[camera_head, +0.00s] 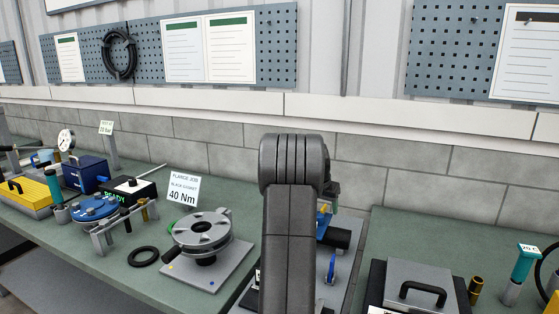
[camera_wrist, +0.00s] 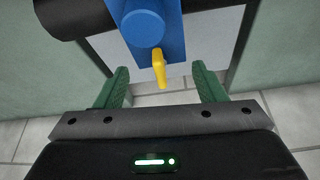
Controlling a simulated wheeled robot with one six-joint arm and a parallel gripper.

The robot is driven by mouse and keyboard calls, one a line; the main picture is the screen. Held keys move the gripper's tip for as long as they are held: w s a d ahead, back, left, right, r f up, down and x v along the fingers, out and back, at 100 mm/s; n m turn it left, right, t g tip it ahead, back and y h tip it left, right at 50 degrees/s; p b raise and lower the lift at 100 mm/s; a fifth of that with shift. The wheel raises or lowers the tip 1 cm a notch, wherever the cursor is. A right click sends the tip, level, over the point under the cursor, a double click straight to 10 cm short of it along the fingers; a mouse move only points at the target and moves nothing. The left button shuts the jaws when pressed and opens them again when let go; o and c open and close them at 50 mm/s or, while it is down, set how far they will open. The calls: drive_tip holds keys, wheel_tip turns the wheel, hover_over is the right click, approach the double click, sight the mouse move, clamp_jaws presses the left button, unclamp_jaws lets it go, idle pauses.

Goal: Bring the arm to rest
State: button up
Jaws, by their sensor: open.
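In the wrist view my gripper (camera_wrist: 161,88) is open, its two green fingers apart with nothing between them. A blue block with a round knob (camera_wrist: 143,28) and a small yellow lever (camera_wrist: 159,66) lie just beyond the fingertips. The lever tip points toward the gap between the fingers, and I cannot tell how far off it is. In the head view my dark arm stands up in the middle and hides the gripper. Part of the blue piece with its yellow part (camera_head: 323,219) shows just right of the arm.
Left of the arm, a grey flange on a plate (camera_head: 205,233), a black ring (camera_head: 143,257) and a "40 Nm" sign (camera_head: 183,188) are on the green bench. Right of it are a black-handled grey box (camera_head: 418,273) and a teal-handled tool (camera_head: 523,265). A block wall (camera_head: 400,170) stands behind.

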drive_tip(key=shift+w+m, duration=0.1)
drive_tip(key=shift+m, duration=0.3)
drive_tip(key=shift+a+r+m+h, duration=0.15)
drive_tip(key=shift+m+h, duration=0.15)
drive_tip(key=shift+m, duration=0.3)
drive_tip(key=m+g, duration=0.1)
drive_tip(key=m, duration=0.2)
drive_tip(key=m+g+h+p, duration=0.1)
drive_tip(key=m, duration=0.2)
drive_tip(key=shift+h, duration=0.3)
drive_tip(key=shift+a, duration=0.1)
